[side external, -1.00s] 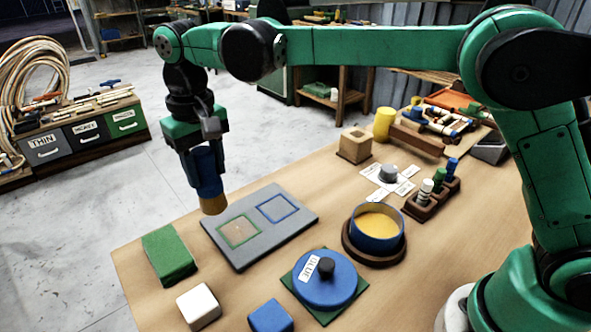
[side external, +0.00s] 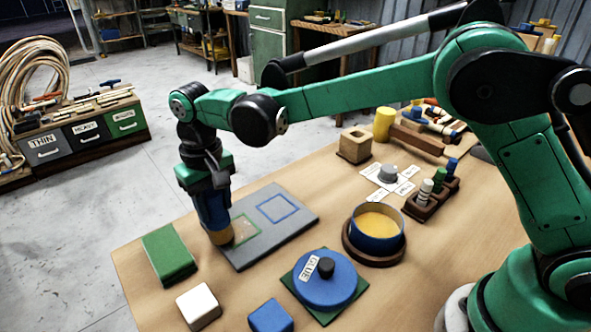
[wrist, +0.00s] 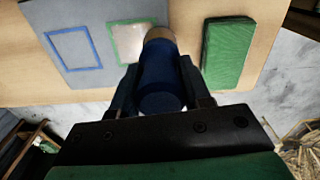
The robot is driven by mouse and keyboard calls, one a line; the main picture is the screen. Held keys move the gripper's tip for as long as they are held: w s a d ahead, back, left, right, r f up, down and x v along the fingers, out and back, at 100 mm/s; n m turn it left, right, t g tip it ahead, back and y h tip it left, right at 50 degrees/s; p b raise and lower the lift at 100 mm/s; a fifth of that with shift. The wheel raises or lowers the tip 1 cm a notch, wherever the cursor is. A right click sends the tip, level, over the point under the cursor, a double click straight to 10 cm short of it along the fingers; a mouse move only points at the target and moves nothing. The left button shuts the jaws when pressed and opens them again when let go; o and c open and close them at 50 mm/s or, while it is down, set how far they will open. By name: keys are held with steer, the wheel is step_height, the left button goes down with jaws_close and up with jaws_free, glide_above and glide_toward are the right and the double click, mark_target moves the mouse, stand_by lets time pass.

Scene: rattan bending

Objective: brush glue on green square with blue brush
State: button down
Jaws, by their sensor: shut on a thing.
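My gripper (side external: 207,190) is shut on the blue brush (side external: 213,212). The brush hangs roughly upright with its tan bristle end (side external: 220,236) down at the left part of the green square outline (side external: 243,231) on the grey board (side external: 268,246). The bristles look to be at or very near the board; exact contact is hard to tell. In the wrist view the brush (wrist: 160,75) partly covers the green square (wrist: 127,42), whose inside looks pale and tan. A blue bowl (side external: 376,241) holds yellow-orange glue (side external: 378,222).
A blue square outline (side external: 278,208) is on the board. A green block (side external: 168,254), white block (side external: 198,305), blue block (side external: 270,317) and blue glue lid (side external: 325,292) stand nearby. A pegged rack (side external: 428,200) and wooden cube (side external: 355,145) are farther right.

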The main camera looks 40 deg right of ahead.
steer(key=shift+d+f, duration=0.25)
steer(key=shift+f, duration=0.15)
steer(key=shift+d+f, duration=0.1)
steer(key=shift+d, duration=2.95)
steer(key=shift+a, duration=3.35)
steer(key=shift+r, duration=4.05)
steer(key=shift+f, duration=0.2)
